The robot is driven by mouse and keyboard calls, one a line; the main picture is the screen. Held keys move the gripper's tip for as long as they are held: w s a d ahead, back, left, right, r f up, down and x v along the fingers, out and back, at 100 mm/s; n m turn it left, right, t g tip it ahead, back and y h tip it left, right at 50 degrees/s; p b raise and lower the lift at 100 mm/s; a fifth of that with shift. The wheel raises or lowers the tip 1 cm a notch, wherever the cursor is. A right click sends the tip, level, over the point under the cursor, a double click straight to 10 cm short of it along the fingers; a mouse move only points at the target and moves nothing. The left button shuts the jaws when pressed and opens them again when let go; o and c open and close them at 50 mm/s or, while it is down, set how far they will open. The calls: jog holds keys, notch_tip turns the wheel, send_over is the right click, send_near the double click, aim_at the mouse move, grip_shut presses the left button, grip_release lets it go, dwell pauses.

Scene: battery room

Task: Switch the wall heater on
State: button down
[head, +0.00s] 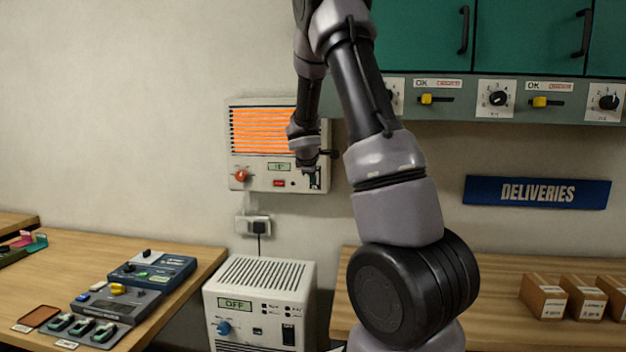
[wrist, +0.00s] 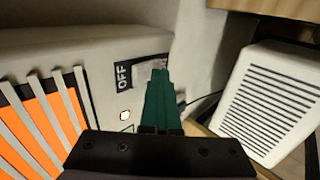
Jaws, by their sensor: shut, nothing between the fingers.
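The wall heater (head: 254,184) is a pale box on the wall with a glowing orange grille, a red knob (head: 241,175), a small display (head: 279,167) and a red button. In the wrist view its orange bars (wrist: 45,120) show at left, with a small lit indicator (wrist: 125,114). A black plate marked OFF (wrist: 123,76) sits beside a pale switch part (wrist: 147,72). My gripper (head: 309,168) is at the heater's lower right. Its green fingers (wrist: 159,76) are shut and empty, their tips at the switch and partly hiding it. I cannot tell whether they touch.
A white vented unit (head: 262,285) reading OFF stands below the heater, under a wall socket (head: 253,226). A left bench (head: 195,268) holds control boxes. A right bench (head: 500,268) holds small cartons. Green cabinets (head: 525,40) and a switch rail (head: 455,112) are at upper right.

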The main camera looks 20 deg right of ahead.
jog(key=shift+r, duration=0.8)
